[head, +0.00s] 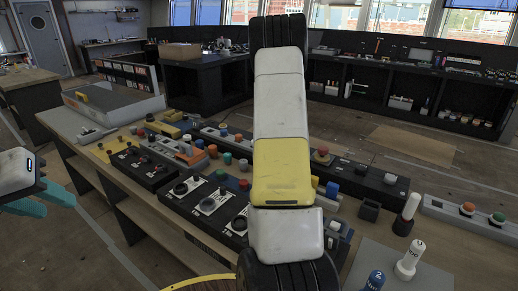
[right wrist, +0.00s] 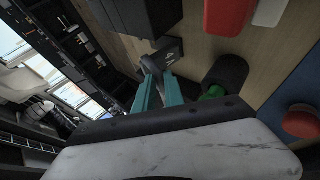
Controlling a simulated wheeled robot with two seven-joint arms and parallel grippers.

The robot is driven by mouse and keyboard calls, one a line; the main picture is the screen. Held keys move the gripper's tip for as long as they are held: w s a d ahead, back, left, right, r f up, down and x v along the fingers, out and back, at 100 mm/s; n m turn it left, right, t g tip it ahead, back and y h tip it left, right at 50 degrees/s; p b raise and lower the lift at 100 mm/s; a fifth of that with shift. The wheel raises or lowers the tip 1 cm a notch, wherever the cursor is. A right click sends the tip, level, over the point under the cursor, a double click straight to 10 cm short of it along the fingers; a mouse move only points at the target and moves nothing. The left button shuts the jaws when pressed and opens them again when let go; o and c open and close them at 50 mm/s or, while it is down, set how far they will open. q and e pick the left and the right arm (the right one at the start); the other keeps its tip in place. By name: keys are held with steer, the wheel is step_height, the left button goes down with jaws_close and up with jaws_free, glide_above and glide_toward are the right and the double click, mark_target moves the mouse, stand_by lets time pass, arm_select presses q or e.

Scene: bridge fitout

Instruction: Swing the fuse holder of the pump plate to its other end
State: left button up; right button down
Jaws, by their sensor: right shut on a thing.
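My right gripper (right wrist: 160,88) shows in the right wrist view, its teal fingers shut on a grey bar that looks to be the fuse holder (right wrist: 154,66). The bar stands against a dark block (right wrist: 166,50) with small white marks; the fingers hide part of it. In the head view my right arm covers the middle of the bench and hides this gripper and the fuse holder. I cannot tell the pump plate apart from the other plates there. My left gripper (head: 45,198) is at the left edge of the head view, open and empty, away from the bench plates.
In the head view, a black plate with round knobs (head: 207,204) and a grey case (head: 112,103) stand on the wooden bench.

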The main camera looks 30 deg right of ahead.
steer(key=shift+s+a+f+g, duration=0.15)
steer(key=shift+s+a+f, duration=0.2)
steer(key=shift+f, duration=0.15)
steer(key=shift+s+a+f+g, duration=0.2)
steer(key=shift+a+f, duration=0.1)
steer(key=shift+f, duration=0.15)
steer(key=c, duration=1.5)
jaws_free()
steer(key=shift+o, duration=0.2)
steer(key=shift+d+r, duration=0.1)
steer(key=shift+s+r, duration=0.1)
steer(key=shift+s, duration=0.05)
steer(key=v, duration=0.7)
steer(key=shift+r, duration=0.35)
